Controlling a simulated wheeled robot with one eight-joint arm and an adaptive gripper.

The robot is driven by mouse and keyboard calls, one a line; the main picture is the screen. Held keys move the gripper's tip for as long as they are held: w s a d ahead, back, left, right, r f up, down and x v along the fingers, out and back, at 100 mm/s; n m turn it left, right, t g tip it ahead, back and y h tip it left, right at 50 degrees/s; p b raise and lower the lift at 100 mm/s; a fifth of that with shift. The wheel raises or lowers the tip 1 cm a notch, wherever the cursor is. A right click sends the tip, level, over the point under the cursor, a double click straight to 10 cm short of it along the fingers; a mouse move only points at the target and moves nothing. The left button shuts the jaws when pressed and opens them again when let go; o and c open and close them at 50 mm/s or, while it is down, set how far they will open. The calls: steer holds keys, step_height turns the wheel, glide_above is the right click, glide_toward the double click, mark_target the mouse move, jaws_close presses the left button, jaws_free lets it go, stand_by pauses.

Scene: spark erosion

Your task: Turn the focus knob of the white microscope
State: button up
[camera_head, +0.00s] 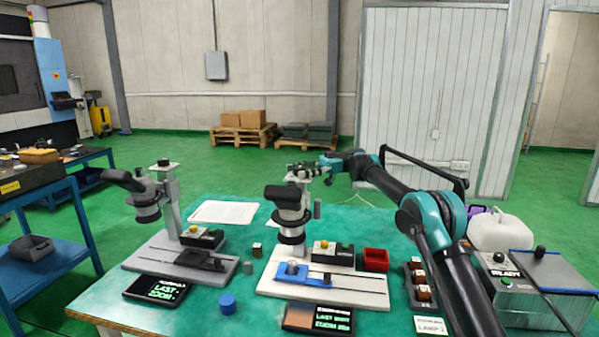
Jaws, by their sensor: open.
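The white microscope (354,288) stands in the middle of the table, with a pale base, a dark eyepiece head (284,197) and a black ring below it. A small grey cylinder (317,209) shows at the right side of its column and looks like the focus knob. My gripper (298,171) is open at the top of this microscope, reaching in from the right. Its fingers are small and overlap the column top, so I cannot tell whether they touch it. A blue piece (280,281) lies on the base.
A grey microscope (143,264) stands to the left. A red bin (376,260), a rack of brown jars (419,284) and a control box (508,284) stand to the right.

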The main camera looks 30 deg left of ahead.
mark_target(300, 167)
step_height(300, 167, up, 10)
stand_by(0.6)
